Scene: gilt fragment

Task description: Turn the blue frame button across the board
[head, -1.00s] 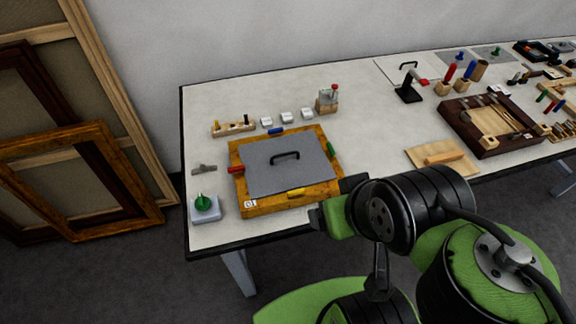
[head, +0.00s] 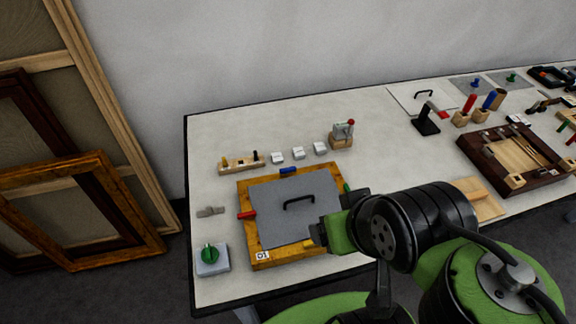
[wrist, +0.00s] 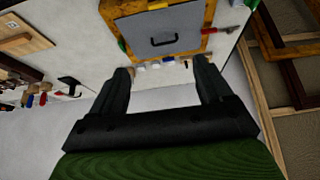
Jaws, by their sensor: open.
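The gilt frame (head: 246,222) lies flat on the table with a grey backing board (head: 270,223) inside it; the board has a black handle (head: 298,199). The blue button (head: 289,170) is at the middle of the frame's far side. A red button (head: 247,215) is on the left side, a yellow one (head: 308,244) on the near side, and a green one (head: 347,187) on the right, partly behind my arm. My gripper (wrist: 165,78) is open and empty. In the head view it is in front of the frame's near right part.
A green knob on a grey base (head: 209,255) stands left of the frame. A peg block (head: 241,163), several white blocks (head: 298,153) and a red-knobbed device (head: 342,135) stand behind it. A dark tray (head: 510,150) is at right.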

